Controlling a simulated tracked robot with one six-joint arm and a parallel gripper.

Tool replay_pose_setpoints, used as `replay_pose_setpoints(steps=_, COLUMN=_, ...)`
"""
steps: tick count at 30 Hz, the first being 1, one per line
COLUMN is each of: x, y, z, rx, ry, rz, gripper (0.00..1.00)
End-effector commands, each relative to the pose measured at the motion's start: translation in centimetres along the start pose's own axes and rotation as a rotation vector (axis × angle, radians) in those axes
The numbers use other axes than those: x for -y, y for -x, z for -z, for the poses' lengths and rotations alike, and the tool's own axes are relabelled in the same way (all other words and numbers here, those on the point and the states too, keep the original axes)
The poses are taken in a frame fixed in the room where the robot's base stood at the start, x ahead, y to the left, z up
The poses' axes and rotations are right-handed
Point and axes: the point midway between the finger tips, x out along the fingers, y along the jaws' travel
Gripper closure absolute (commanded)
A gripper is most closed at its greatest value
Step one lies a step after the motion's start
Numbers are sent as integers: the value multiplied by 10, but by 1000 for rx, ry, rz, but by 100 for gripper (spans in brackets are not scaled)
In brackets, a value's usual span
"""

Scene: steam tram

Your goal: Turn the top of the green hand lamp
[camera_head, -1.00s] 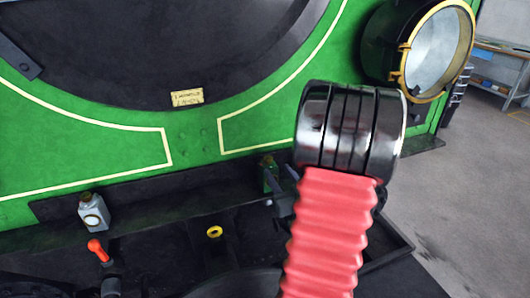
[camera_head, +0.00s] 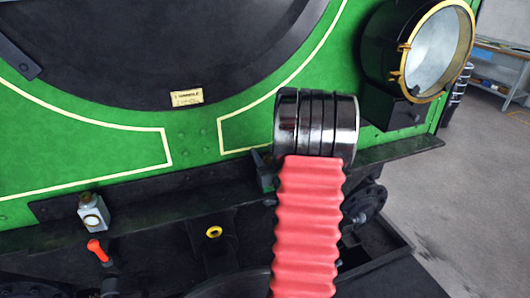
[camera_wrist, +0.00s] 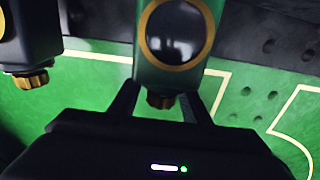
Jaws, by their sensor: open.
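The green hand lamp (camera_wrist: 178,55) fills the top middle of the wrist view, upside down, with a round dark lens in a yellow ring. My gripper (camera_wrist: 160,96) is open, one dark finger on each side of the knob, with gaps visible at both sides. Whether the fingers are at the knob's depth I cannot tell. In the head view the green lamp is hidden behind my arm.
Another dark lamp with a brass knob (camera_wrist: 27,80) hangs into the left of the wrist view, near the left finger. In the head view, a grey lamp (camera_head: 93,213), a red-topped lever (camera_head: 98,250) and a large round headlamp (camera_head: 435,50) stand around.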

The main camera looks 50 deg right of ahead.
Motion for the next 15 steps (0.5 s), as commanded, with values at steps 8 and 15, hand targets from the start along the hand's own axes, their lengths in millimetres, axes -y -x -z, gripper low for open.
replay_pose_setpoints(steps=8, x=0, y=-2, z=0, rx=-1, ry=0, rz=0, gripper=57)
replay_pose_setpoints(steps=15, x=0, y=-2, z=0, rx=0, ry=0, rz=0, gripper=72)
